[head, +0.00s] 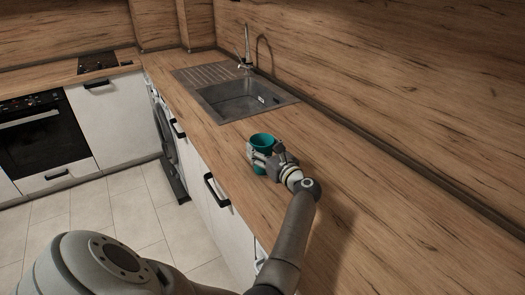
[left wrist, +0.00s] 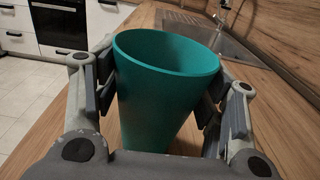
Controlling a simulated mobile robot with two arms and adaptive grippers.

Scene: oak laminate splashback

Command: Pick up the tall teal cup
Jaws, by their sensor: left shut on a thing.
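The tall teal cup (head: 262,140) stands upright at the wooden counter, near its front edge and short of the sink. My left gripper (head: 263,158) is shut on the cup, with a finger on each side of it. In the left wrist view the cup (left wrist: 163,90) fills the middle, its open rim facing up, between the two finger pads of the left gripper (left wrist: 158,95). The cup's base is hidden by the gripper, so I cannot tell whether it touches the counter. My right gripper is not in view.
A metal sink (head: 243,99) with a drainer and tap (head: 247,50) lies beyond the cup. The counter (head: 400,215) to the right is clear. A wooden splashback (head: 400,60) runs along the back. White cabinets with black handles (head: 216,190) are below the front edge.

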